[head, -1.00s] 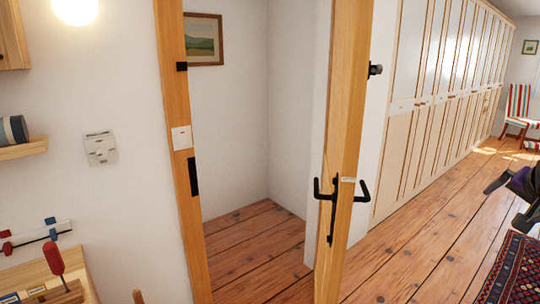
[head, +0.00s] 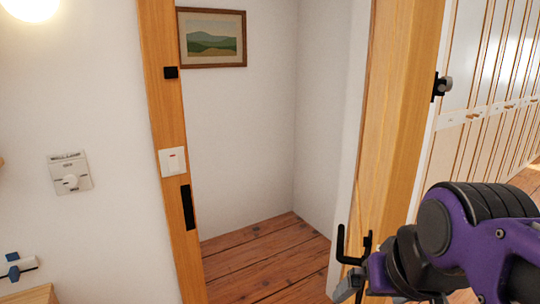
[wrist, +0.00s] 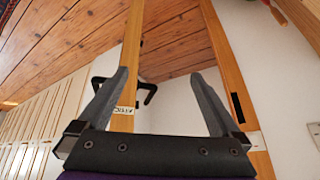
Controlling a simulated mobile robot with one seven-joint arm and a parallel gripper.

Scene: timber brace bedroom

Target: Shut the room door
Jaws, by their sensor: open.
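The room door (head: 397,110) is a wooden leaf standing open, seen nearly edge-on at the right of the doorway in the head view. Its black lever handle (head: 342,246) is low on the leaf, partly hidden by my arm. In the wrist view the door's edge (wrist: 131,50) passes behind the left finger, and the handle (wrist: 149,92) shows between the fingers. My gripper (wrist: 160,73) is open with nothing held; in the head view it is mostly hidden beside the handle. I cannot tell whether it touches the door.
The wooden door frame (head: 163,130) with a black strike plate (head: 188,207) stands left of the opening. A framed picture (head: 212,38) hangs on the wall beyond. The plank floor (head: 262,258) in the opening is clear. Tall wardrobes (head: 490,90) line the right.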

